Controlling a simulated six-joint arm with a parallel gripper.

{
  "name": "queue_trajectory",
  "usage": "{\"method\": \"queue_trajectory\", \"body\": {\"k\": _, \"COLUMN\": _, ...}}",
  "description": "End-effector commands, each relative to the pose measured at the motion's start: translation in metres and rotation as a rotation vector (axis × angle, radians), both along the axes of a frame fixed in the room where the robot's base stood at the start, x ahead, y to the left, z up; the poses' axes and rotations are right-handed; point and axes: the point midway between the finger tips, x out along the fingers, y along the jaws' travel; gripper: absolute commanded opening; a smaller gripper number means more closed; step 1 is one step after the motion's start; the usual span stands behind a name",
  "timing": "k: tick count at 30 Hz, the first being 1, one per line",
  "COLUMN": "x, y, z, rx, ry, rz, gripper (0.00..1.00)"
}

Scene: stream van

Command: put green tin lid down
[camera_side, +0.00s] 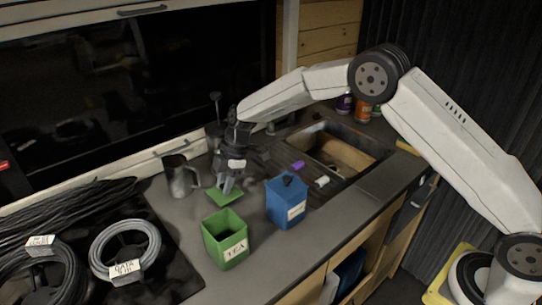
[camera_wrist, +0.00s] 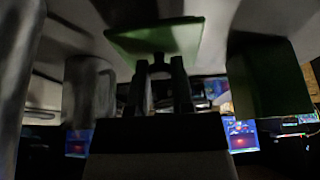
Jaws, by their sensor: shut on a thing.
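The green tin lid (camera_side: 225,195) is a flat square, roughly level, at or just above the grey counter between the metal jug and the blue tin. My gripper (camera_side: 228,185) points down and is shut on the lid from above. In the wrist view the lid (camera_wrist: 155,40) sits just past my fingertips (camera_wrist: 160,65). I cannot tell whether the lid touches the counter. The green tin (camera_side: 226,243), labelled TEA, stands open in front of the lid, apart from it. The tin also shows at the right of the wrist view (camera_wrist: 268,80).
A blue tin (camera_side: 287,205) with a dark knob on top stands right of the lid. A metal jug (camera_side: 181,178) stands close on the left. Coiled cables (camera_side: 125,248) lie at front left. A sink (camera_side: 337,150) and small purple and white items lie right.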

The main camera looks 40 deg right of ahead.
Motion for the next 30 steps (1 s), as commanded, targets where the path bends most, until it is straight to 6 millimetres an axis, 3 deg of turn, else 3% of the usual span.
{"method": "queue_trajectory", "body": {"k": 6, "x": 0.0, "y": 0.0, "z": -0.02, "rx": -0.001, "ry": 0.001, "rz": 0.001, "gripper": 0.0}}
{"method": "queue_trajectory", "body": {"k": 20, "x": 0.0, "y": 0.0, "z": -0.024, "rx": 0.0, "ry": 0.0, "rz": 0.001, "gripper": 0.0}}
{"method": "queue_trajectory", "body": {"k": 21, "x": 0.0, "y": 0.0, "z": -0.024, "rx": 0.0, "ry": -0.001, "rz": 0.001, "gripper": 0.38}}
{"method": "queue_trajectory", "body": {"k": 24, "x": 0.0, "y": 0.0, "z": -0.024, "rx": 0.0, "ry": 0.0, "rz": 0.001, "gripper": 0.63}}
{"method": "queue_trajectory", "body": {"k": 30, "x": 0.0, "y": 0.0, "z": -0.024, "rx": 0.0, "ry": 0.0, "rz": 0.001, "gripper": 0.63}}
